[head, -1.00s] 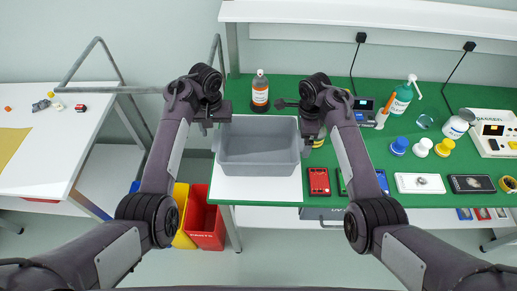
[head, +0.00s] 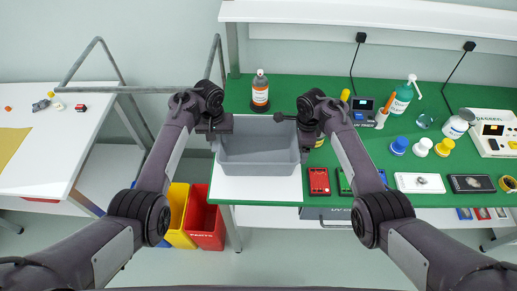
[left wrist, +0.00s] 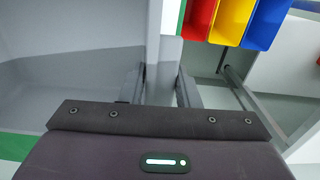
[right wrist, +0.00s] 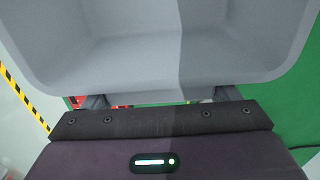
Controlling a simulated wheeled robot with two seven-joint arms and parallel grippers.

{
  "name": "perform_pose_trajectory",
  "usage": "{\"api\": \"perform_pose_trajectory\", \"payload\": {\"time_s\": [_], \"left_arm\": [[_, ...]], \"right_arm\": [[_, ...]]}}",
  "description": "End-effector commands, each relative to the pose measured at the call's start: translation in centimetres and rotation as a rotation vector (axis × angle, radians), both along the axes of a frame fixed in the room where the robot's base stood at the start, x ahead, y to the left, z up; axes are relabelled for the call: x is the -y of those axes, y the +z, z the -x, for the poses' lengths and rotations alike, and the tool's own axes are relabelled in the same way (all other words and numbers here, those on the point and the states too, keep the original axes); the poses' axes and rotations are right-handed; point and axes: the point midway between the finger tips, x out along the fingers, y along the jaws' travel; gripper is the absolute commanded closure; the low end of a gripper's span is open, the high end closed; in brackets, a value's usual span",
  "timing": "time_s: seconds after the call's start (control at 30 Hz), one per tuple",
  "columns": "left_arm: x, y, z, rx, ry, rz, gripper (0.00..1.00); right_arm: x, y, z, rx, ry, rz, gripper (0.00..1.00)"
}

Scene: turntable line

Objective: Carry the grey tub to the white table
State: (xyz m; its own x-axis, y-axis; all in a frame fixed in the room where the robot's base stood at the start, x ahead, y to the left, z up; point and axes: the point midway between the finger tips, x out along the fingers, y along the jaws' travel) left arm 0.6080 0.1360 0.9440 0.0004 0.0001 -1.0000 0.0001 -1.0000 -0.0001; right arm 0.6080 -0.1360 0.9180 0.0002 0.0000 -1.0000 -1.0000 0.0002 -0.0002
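The grey tub (head: 258,167) stands upright and looks empty on the left end of the green-topped bench. My left gripper (head: 224,125) is at the tub's left end. In the left wrist view its fingers (left wrist: 162,88) sit close on either side of the tub's wall and appear shut on it. My right gripper (head: 302,122) is at the tub's right end. In the right wrist view its fingers (right wrist: 162,98) are wide apart at the tub's near rim, and their tips are hidden. The white table (head: 55,160) stands at the far left, apart from the bench.
The white table holds small parts and a tan sheet (head: 12,143). A grey rail frame (head: 125,89) and a floor gap separate it from the bench. Yellow and red bins (head: 207,228) stand below. A bottle (head: 260,92) is behind the tub; a red case (head: 319,181) is right of it.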

Motion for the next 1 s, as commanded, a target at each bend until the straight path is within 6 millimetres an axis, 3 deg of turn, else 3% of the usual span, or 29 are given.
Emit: {"api": "perform_pose_trajectory", "payload": {"time_s": [0.03,0.1,0.17,0.47,1.0], "left_arm": [[0.0,0.0,0.0,0.0,0.0,0.0,0.85],[0.0,0.0,0.0,0.0,0.0,0.0,0.94],[0.0,0.0,0.0,0.0,0.0,0.0,1.0],[0.0,0.5,0.0,0.001,0.0,0.0,1.0],[0.0,5.1,0.0,0.0,0.0,-0.001,1.0]], "right_arm": [[0.0,0.0,0.0,0.0,0.0,0.0,0.39],[0.0,0.0,0.0,0.0,0.0,0.0,0.48],[0.0,0.0,0.0,0.0,0.0,0.0,0.51],[0.0,0.5,0.0,0.001,0.001,0.0,0.51],[0.0,5.2,0.0,0.001,0.001,0.0,0.51]]}}
